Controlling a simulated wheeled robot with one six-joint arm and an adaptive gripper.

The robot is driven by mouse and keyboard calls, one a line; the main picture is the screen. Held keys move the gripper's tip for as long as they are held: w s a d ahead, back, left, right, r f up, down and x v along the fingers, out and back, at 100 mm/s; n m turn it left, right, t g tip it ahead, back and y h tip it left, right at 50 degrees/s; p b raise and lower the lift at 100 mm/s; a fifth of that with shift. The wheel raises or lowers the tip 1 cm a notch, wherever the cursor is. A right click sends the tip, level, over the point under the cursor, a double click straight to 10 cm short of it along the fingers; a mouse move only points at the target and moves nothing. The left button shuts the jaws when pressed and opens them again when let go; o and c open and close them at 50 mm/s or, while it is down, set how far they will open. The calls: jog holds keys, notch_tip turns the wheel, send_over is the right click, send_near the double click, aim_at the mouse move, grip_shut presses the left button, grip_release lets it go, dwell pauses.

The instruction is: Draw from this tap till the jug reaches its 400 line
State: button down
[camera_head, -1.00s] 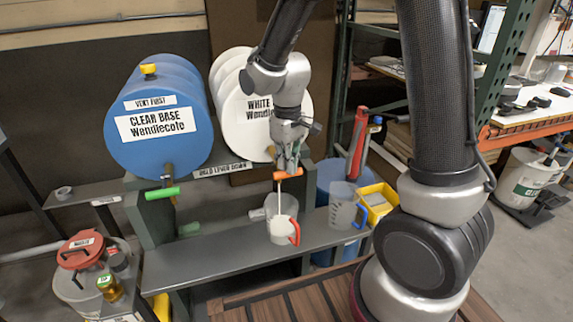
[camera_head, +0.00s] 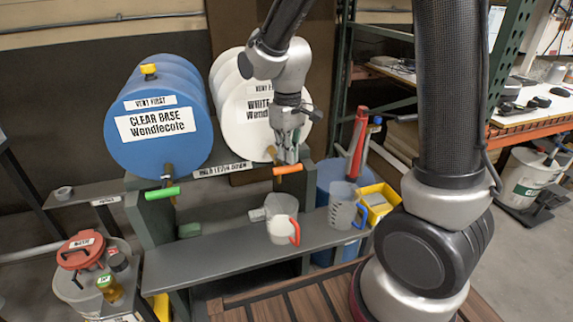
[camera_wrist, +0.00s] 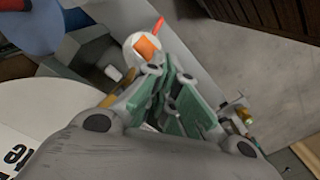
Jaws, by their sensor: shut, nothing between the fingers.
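The jug with the red handle (camera_head: 282,217) stands upright on the grey shelf under the white drum's tap. It looks pale and whitish; its marks and fill level are too small to read. The tap's orange lever (camera_head: 288,169) sits above it, with no stream visible below. My gripper (camera_head: 290,155) is shut and empty, just above the lever; I cannot tell if it touches. In the wrist view, the orange lever end (camera_wrist: 147,46) shows beyond my fingers, over the jug's round white opening (camera_wrist: 127,62) and red handle (camera_wrist: 154,31).
The white drum (camera_head: 247,112) stands behind my gripper. A blue drum (camera_head: 160,100) with a green tap lever (camera_head: 162,193) is to the left. A clear jug with a blue handle (camera_head: 342,203) and a yellow bin (camera_head: 378,200) are to the right. The shelf's left part (camera_head: 190,262) is clear.

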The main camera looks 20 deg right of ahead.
jog(key=shift+r, duration=0.2)
jog(key=shift+r, duration=2.4)
jog(key=shift+s+d+f, duration=0.1)
jog(key=shift+s+f, duration=0.05)
jog(key=shift+s, duration=0.1)
jog(key=s+d+r+m+t, duration=0.2)
jog(key=s+d+r+m, duration=0.1)
jog(key=s+d+r, duration=0.2)
jog(key=s+d+r+m+t, duration=0.2)
jog(key=s+d+r, duration=0.3)
jog(key=s+d, duration=0.4)
jog(key=s+m, duration=0.1)
jog(key=s, duration=0.3)
jog(key=shift+s+d, duration=0.25)
jog(key=shift+d, duration=0.1)
